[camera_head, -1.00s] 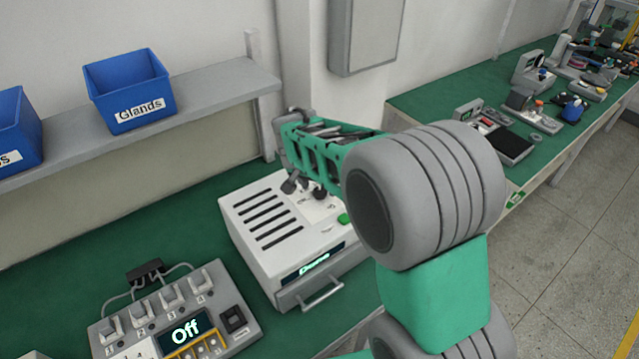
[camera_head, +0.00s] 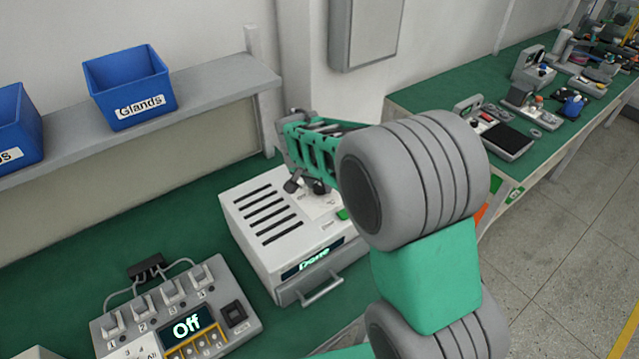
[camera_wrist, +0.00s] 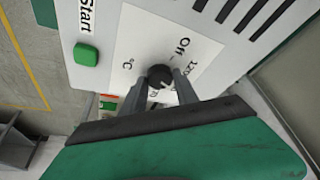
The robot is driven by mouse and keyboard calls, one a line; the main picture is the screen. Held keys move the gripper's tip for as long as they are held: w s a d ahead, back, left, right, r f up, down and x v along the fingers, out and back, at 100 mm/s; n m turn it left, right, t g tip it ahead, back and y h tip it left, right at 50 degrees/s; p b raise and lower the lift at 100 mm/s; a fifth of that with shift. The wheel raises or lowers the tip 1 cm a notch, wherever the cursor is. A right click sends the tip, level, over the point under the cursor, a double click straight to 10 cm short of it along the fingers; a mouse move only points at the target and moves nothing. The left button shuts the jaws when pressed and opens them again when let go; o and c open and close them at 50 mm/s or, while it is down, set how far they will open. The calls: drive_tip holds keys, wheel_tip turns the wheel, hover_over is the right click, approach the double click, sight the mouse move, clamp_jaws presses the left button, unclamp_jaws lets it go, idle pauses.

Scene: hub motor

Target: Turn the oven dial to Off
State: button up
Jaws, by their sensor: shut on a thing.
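The white oven (camera_head: 262,240) sits on the green bench, with dark vent slots on top and a front display (camera_head: 313,258) reading "Done". In the wrist view its black dial (camera_wrist: 158,73) stands on a pale scale plate marked "Off", "120" and "°C". The "Off" mark (camera_wrist: 183,47) lies up and right of the dial. A small light mark shows on the dial's lower right side, but its exact setting is unclear. My gripper (camera_wrist: 161,81) is shut on the dial, one finger on each side. In the head view my arm hides the dial.
A green Start button (camera_wrist: 86,54) is left of the dial; its edge shows in the head view (camera_head: 342,214). A switch box (camera_head: 190,310) with an "Off" display stands left of the oven. Blue bins (camera_head: 130,88) are on the shelf above.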

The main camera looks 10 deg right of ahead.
clamp_jaws()
drive_tip(key=shift+n, duration=0.3)
drive_tip(key=n+b, duration=0.1)
drive_tip(key=n+y+b, duration=0.1)
drive_tip(key=n+b, duration=0.1)
drive_tip(key=shift+d+f+t, duration=0.15)
drive_tip(key=shift+d+t, duration=0.05)
drive_tip(key=shift+t, duration=0.1)
drive_tip(key=n+y+b, duration=0.1)
drive_tip(key=n, duration=0.1)
drive_tip(key=n+y+b, duration=0.1)
drive_tip(key=n, duration=0.1)
drive_tip(key=n+y+b, duration=0.1)
drive_tip(key=n, duration=0.1)
drive_tip(key=shift+d+n, duration=0.25)
drive_tip(key=shift+n, duration=0.05)
drive_tip(key=n, duration=0.2)
drive_tip(key=n+g+y, duration=0.1)
drive_tip(key=n, duration=0.1)
drive_tip(key=shift+d+n+y, duration=0.1)
drive_tip(key=shift+n+y, duration=0.2)
drive_tip(key=n, duration=0.2)
drive_tip(key=n+g+y, duration=0.1)
drive_tip(key=n, duration=0.2)
drive_tip(key=shift+w+r+g, duration=0.2)
drive_tip(key=shift+g, duration=0.1)
